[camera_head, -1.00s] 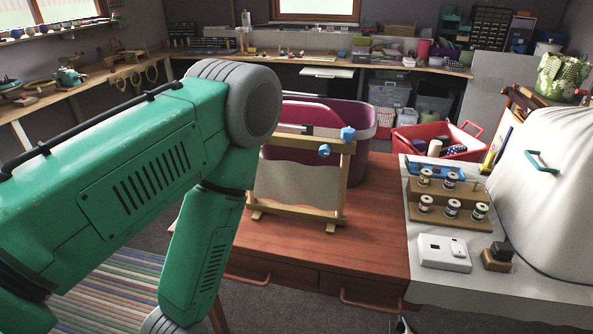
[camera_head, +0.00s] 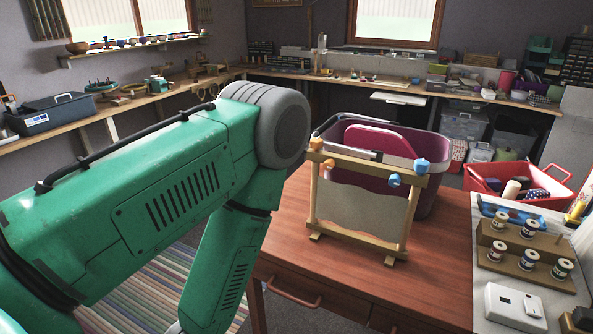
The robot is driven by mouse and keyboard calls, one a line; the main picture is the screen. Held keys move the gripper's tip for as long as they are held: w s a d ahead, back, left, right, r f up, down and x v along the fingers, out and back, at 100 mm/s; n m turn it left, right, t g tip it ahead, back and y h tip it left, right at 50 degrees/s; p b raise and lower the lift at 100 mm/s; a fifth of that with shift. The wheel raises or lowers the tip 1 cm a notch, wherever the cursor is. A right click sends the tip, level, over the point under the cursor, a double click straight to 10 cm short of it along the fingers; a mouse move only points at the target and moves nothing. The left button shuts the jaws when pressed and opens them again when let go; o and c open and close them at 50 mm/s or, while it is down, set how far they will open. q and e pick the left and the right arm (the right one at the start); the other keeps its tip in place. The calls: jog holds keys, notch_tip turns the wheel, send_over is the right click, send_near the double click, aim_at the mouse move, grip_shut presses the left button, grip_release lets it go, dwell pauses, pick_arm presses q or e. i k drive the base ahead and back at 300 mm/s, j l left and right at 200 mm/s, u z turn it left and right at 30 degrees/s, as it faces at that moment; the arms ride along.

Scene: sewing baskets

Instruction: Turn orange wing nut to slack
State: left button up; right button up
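A wooden scroll frame with a pale cloth (camera_head: 358,212) stands upright on the red-brown table (camera_head: 330,285). Orange-brown wing nuts show at the left end of its top bars, an upper one (camera_head: 316,143) and a lower one (camera_head: 329,163). Two blue wing nuts sit at the right end, a farther one (camera_head: 421,166) and a nearer one (camera_head: 394,180). My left arm is raised at the left, its elbow close to the frame's left side in the picture, and its forearm runs down out of the picture. Neither gripper shows.
A purple tub (camera_head: 435,195) stands right behind the frame. A red crate (camera_head: 553,199) and a wooden thread-spool stand (camera_head: 515,282) are at the right. A white box (camera_head: 515,306) lies nearer. The tabletop in front of the frame is clear.

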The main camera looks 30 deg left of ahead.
aim_at(329, 164)
jog(key=u, duration=0.8)
